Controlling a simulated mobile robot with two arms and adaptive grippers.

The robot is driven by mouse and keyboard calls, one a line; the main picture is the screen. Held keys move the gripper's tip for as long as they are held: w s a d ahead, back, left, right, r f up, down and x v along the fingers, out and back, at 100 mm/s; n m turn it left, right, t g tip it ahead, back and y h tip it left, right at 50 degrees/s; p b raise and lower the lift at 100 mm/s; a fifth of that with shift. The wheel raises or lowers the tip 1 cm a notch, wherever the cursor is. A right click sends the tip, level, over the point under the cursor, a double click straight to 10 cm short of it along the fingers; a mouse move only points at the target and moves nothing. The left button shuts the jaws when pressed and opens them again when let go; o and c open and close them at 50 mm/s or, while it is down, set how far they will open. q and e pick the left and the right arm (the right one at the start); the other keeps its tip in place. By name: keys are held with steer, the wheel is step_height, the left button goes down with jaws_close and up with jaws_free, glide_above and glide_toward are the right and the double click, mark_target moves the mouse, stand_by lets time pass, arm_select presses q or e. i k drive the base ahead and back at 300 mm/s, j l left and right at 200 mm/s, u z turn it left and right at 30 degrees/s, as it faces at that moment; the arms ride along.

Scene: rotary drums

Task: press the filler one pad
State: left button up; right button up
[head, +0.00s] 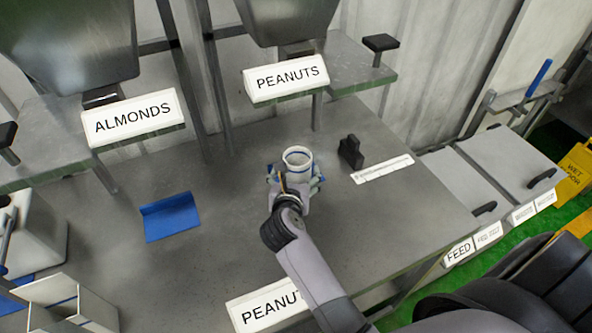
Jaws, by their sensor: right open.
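Two hopper fillers stand at the back, one with an ALMONDS sign (135,117) and one with a PEANUTS sign (286,78). A black pad (380,43) sits on a short post right of the peanuts filler. Another black pad (7,134) is at the left edge, by the almonds filler. No number shows on either filler. A white cup with blue bands (298,158) is at my right gripper (296,180). The gripper is open, with its fingers beside the cup; its wrist hides the cup's lower part. My left gripper is not in view.
A blue angled piece (171,217) lies on the grey metal table (215,185). A black block (350,152) and a white label strip (382,168) are right of the cup. Lidded feed bins (490,170) stand at the right. Open white containers (75,305) are at lower left.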

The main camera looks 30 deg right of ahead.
mark_target(379, 43)
steer(key=z, duration=1.3)
